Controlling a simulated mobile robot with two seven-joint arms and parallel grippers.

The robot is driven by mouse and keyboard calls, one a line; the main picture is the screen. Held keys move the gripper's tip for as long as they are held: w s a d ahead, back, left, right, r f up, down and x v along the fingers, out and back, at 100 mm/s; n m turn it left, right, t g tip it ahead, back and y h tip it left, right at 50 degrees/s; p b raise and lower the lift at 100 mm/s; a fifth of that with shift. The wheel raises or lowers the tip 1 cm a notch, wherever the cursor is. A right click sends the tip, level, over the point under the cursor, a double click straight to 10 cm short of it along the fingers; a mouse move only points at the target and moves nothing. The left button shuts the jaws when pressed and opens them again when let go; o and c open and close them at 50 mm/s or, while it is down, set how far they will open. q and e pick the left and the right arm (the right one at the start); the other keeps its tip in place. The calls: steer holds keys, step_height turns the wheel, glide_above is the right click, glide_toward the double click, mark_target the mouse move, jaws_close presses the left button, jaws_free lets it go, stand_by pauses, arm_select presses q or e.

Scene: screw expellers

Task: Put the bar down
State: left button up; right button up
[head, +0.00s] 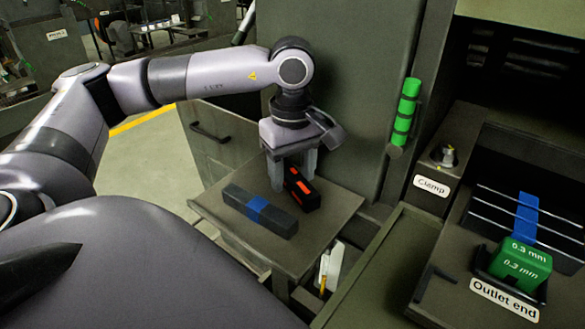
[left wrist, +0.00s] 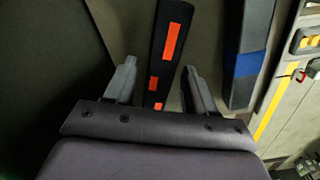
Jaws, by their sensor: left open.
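A black bar with orange-red marks (head: 302,189) lies on a small grey-brown side table (head: 335,208). It also shows in the left wrist view (left wrist: 157,47), running between and beyond my fingers. A dark bar with a blue band (head: 259,209) lies on the same table to its left, and at the right in the left wrist view (left wrist: 246,62). My left gripper (head: 293,176) points down over the marked bar. Its fingers (left wrist: 158,82) are apart on either side of that bar, with gaps between. My right gripper is not in view.
A machine at the right has a green block labelled 0.3 mm (head: 519,266), a blue strip (head: 526,218) and a clamp knob (head: 443,155). A green-banded handle (head: 405,112) stands upright behind. A cabinet (head: 222,140) is behind the table. The table's right part is bare.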

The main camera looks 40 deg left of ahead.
arm_select(q)
step_height(320, 180, up, 12)
stand_by(0.4)
steer(key=shift+r, duration=0.15)
step_height(320, 180, up, 6)
steer(key=p, duration=0.6)
glide_above(293, 174)
step_height(293, 174, up, 8)
stand_by(0.4)
steer(key=shift+s, duration=0.1)
